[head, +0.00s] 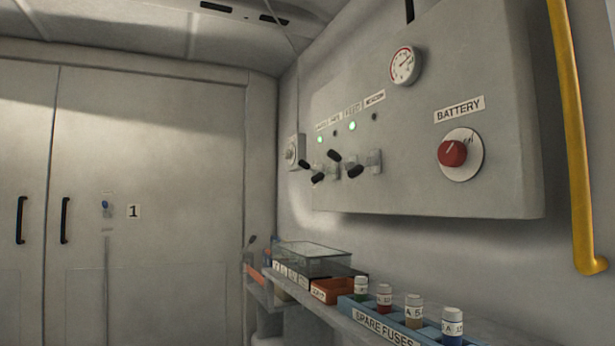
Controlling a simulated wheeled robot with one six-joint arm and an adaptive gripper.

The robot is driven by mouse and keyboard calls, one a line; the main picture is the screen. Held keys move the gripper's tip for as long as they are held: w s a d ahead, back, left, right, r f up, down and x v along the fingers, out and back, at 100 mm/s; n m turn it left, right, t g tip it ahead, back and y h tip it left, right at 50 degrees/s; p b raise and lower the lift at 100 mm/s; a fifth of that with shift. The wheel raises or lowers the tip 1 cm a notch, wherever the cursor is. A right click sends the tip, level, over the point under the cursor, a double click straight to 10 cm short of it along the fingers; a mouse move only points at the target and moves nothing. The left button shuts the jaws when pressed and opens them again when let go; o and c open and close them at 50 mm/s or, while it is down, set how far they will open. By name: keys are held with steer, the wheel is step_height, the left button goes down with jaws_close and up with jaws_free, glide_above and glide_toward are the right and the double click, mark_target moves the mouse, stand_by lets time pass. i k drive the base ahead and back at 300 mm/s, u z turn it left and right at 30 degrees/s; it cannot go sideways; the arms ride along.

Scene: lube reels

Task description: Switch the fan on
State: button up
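A grey control panel (450,90) is fixed to the right wall. It carries a row of lever switches with black grips. From left, the first lever (306,165) and third lever (334,155) have their grips raised. The second lever (317,178) and fourth lever (355,172) have theirs lowered. Above them are lamps: the first (320,140) and third (352,126) glow green, and the second (335,133) and fourth (374,116) are dark. The small labels above are hard to read; the second may say FAN. My gripper is not in view.
A red BATTERY knob (452,153) and a gauge (405,65) are on the panel. A yellow grab rail (572,140) stands at right. Below, a shelf holds a SPARE FUSES tray (375,326) and a clear-lidded box (312,258). Cabinet doors (150,180) stand at left.

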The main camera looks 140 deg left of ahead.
mark_target(320, 176)
steer(key=u, duration=5)
steer(key=i, duration=1.45)
steer(key=z, duration=0.55)
